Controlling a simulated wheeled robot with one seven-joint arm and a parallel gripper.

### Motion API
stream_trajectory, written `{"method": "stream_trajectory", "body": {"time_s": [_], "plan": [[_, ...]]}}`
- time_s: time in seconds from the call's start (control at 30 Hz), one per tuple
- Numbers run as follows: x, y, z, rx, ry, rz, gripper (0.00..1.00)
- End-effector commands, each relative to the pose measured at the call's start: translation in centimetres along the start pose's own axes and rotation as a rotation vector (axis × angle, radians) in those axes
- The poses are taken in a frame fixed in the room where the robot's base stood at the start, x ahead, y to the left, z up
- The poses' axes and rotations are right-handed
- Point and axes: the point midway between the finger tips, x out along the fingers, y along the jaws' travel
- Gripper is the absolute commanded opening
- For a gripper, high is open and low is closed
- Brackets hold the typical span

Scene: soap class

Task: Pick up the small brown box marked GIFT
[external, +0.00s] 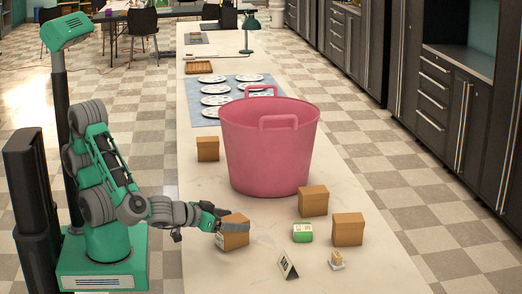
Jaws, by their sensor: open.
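Several small brown boxes stand on the long white counter (215,275). One box (237,240) is at my gripper (232,224), with a pale label patch on its left side. The lettering is too small to read, so I cannot tell whether it says GIFT. My gripper is open, with a grey finger over the top of this box; whether it touches is unclear. The finger and wrist hide part of the box. Other brown boxes are left of the tub (208,149), at its front right (313,202) and further right (348,230). No marking is readable on them.
A large pink tub (268,150) stands behind the near box. A green-and-white packet (303,233), a small black-and-white card (288,265) and a small pale item (337,260) are to the right. Plates lie on a blue mat (205,112) further back. The counter's near left is bare.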

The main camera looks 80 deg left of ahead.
Motion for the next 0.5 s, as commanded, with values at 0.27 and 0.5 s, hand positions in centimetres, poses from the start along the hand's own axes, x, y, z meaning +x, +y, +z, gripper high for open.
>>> {"method": "stream_trajectory", "body": {"time_s": [0.27,0.5], "plan": [[0.03,0.04,0.03,0.001,0.000,0.001,0.74],[0.02,0.05,0.03,0.001,0.000,0.001,0.55]]}}
